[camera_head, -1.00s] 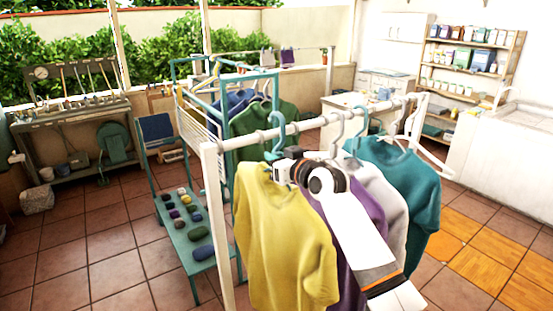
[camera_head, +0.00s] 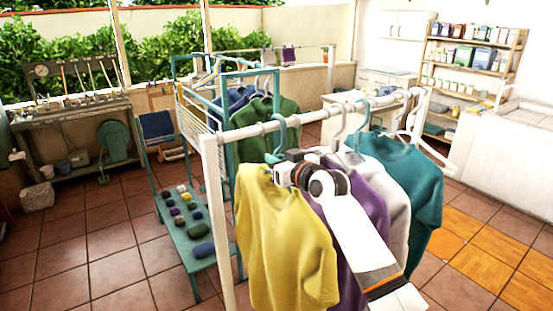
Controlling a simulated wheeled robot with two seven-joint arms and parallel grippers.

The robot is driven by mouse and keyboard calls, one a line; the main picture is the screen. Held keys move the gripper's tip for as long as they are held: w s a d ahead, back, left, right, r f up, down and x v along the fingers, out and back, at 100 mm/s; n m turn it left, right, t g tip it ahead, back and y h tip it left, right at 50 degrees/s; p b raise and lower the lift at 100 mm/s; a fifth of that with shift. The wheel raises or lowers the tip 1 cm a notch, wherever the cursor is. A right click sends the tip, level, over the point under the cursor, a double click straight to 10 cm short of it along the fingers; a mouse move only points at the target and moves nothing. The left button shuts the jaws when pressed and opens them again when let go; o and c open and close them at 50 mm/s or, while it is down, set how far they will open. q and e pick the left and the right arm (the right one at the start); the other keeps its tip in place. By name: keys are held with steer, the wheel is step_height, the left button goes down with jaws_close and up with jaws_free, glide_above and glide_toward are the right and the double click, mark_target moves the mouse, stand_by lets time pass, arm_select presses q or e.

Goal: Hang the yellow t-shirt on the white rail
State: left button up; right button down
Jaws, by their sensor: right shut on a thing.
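The yellow t-shirt (camera_head: 290,240) hangs upright on a blue hanger (camera_head: 279,133) at the left part of the white rail (camera_head: 240,132). The hanger's hook is at the rail, its top curving just above it; I cannot tell whether it bears the weight. My right gripper (camera_head: 279,163) is shut on the hanger near the shirt's collar, just below the rail. My right forearm hides part of the purple shirt (camera_head: 371,188). My left gripper is not in view.
White and teal (camera_head: 415,190) shirts hang to the right on the same rail, with empty white hangers (camera_head: 415,125) at its far end. A teal rack with a green shirt (camera_head: 270,128) stands behind. A teal bench (camera_head: 180,235) with small coloured items stands left. Tiled floor is clear at lower left.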

steer(key=c, duration=1.3)
jaws_free()
steer(key=p+v, duration=0.2)
steer(key=v, duration=0.1)
steer(key=p+v, duration=0.2)
steer(key=v, duration=0.2)
steer(key=f+p+v, duration=0.1)
steer(key=p+v, duration=0.1)
steer(key=v, duration=0.2)
steer(key=shift+s+d, duration=0.3)
steer(key=shift+s, duration=0.15)
